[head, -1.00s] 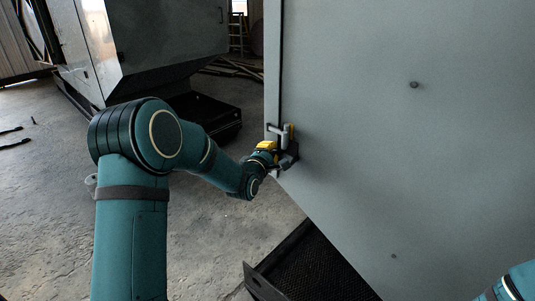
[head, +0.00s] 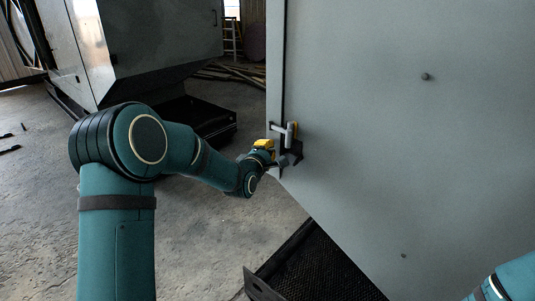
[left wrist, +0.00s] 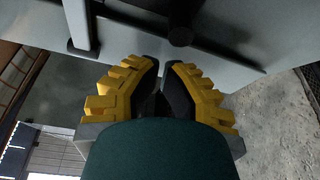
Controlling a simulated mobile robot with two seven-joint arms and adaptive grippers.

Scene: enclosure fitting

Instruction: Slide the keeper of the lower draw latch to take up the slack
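The draw latch (head: 290,133) sits low on the left edge of the big grey enclosure panel, with a light grey bar and a small yellow patch beside it. My left gripper (head: 272,152) is just left of the latch at its height. A grey bar (left wrist: 80,25) and a dark round knob (left wrist: 180,36) lie just beyond the tips. I cannot tell which part is the keeper. My right gripper is out of view.
The grey enclosure panel (head: 400,130) fills the right side. A dark mesh-topped plinth (head: 310,262) is below it. Another grey cabinet (head: 160,40) stands at the back left. The concrete floor (head: 215,240) between is clear. Part of my right arm shows at bottom right.

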